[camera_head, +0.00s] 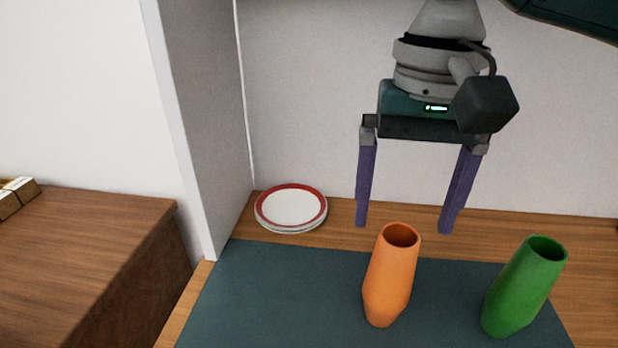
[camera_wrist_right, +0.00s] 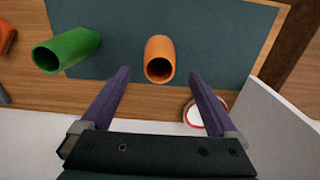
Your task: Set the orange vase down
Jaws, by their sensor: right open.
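The orange vase (camera_head: 391,275) stands upright on the dark teal mat (camera_head: 270,280) in the head view. My right gripper (camera_head: 404,228) is open and empty, above and behind the vase, with its purple fingers pointing down and apart. In the right wrist view the orange vase (camera_wrist_right: 160,62) shows its open mouth, beyond and between the spread fingertips of my right gripper (camera_wrist_right: 158,75). The fingers do not appear to touch it. My left gripper is in neither view.
A green vase (camera_head: 524,288) stands on the mat to the right of the orange one. White plates with a red rim (camera_head: 291,207) are stacked behind the mat at the left. A white upright panel (camera_head: 200,120) borders the wooden surface on the left.

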